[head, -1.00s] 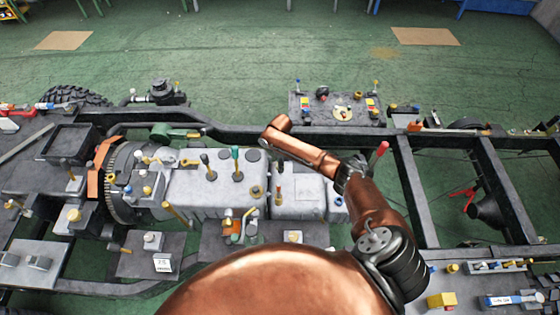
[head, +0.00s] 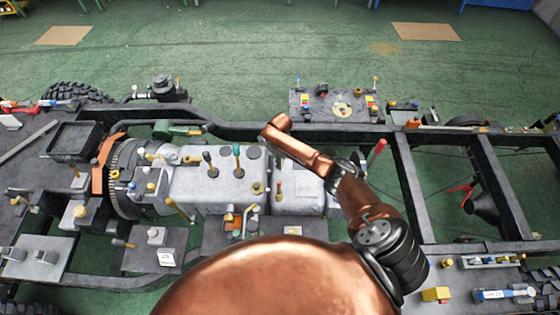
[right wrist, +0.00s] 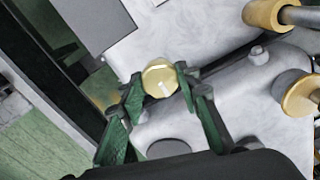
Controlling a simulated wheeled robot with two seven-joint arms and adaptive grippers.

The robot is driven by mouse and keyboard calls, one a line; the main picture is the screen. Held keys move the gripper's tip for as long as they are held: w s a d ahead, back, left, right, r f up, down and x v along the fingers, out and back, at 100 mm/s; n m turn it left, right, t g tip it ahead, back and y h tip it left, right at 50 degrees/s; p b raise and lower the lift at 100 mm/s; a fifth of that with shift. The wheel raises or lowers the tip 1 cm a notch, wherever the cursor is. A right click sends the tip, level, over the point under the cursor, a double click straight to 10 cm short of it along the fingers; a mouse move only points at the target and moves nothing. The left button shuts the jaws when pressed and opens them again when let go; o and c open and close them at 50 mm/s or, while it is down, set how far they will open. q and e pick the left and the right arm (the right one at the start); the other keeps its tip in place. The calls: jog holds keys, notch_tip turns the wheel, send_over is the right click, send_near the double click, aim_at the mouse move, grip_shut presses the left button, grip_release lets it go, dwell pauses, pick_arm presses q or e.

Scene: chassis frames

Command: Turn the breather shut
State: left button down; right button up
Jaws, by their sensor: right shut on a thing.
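In the right wrist view, the breather (right wrist: 160,78) appears to be the round brass-coloured cap with a short white mark on its face. It sits at a pale grey casing. My right gripper (right wrist: 158,84) has its two green-padded fingers shut on opposite sides of this cap. In the head view my copper right arm reaches over the grey gearbox casing (head: 225,190), and its gripper is hidden behind the arm. I cannot tell there which fitting it holds. My left gripper is in neither view.
Levers with a dark knob (head: 208,157) and a green knob (head: 237,151) stand up from the casing. A red-tipped lever (head: 379,146) stands right of my arm. Black frame rails (head: 403,180) surround the gearbox. Brass fittings (right wrist: 266,14) lie right of the fingers in the wrist view.

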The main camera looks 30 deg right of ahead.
jog(key=shift+w+r, duration=0.1)
jog(key=o, duration=1.2)
jog(key=shift+c, duration=0.2)
notch_tip(320, 180, up, 12)
jog(key=shift+a, duration=0.1)
